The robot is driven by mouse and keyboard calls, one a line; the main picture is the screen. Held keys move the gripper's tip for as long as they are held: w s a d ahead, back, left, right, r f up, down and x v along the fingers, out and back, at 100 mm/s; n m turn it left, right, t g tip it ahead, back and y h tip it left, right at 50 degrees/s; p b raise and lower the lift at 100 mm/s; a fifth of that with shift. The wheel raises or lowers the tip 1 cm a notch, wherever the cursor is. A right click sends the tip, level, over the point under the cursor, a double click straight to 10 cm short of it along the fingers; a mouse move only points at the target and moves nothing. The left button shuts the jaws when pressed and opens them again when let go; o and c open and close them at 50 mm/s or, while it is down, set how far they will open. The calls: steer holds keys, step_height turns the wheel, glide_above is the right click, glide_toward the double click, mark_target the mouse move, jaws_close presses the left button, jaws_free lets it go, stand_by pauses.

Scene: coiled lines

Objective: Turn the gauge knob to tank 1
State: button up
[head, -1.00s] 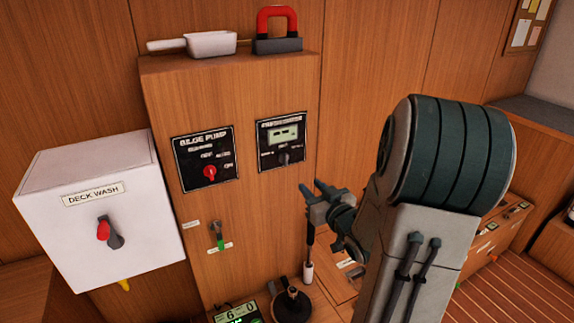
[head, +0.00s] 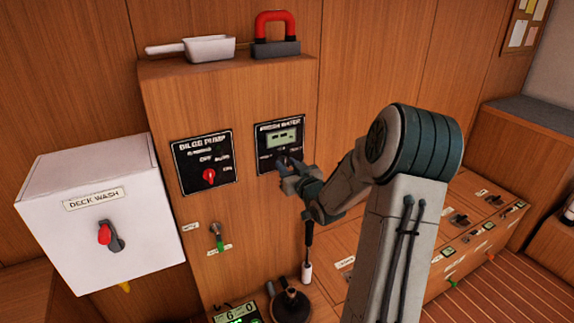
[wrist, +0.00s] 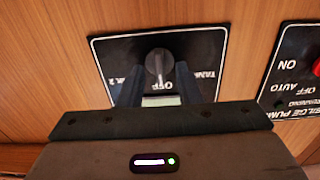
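The gauge knob (wrist: 159,63) is a dark grey round knob on the black FRESH WATER panel (head: 265,142). The wrist view shows this panel (wrist: 108,52) upside down. The knob's pointer appears to face the OFF mark. A TANK 2 label is at the left of the knob there, and a partly readable TANK label at the right. My gripper (wrist: 159,78) is open, with one finger on each side of the knob; I cannot tell whether they touch it. In the head view my gripper (head: 287,165) is at the panel's lower edge and hides the knob.
The BILGE PUMP panel (head: 190,150) with a red knob is left of the gauge panel. A white DECK WASH box (head: 60,240) juts out further left. A scoop (head: 205,48) and red-handled block (head: 275,48) sit on the cabinet top. A black lever (head: 308,240) stands below my gripper.

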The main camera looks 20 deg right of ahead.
steer(key=shift+w, duration=0.1)
steer(key=shift+a, duration=0.1)
jaws_close()
steer(key=shift+f+n+b, duration=0.2)
steer(key=shift+n+b, duration=0.1)
steer(key=shift+b, duration=0.9)
steer(key=shift+n+b, duration=4.2)
steer(key=shift+b, duration=2.15)
steer(key=shift+r, duration=0.1)
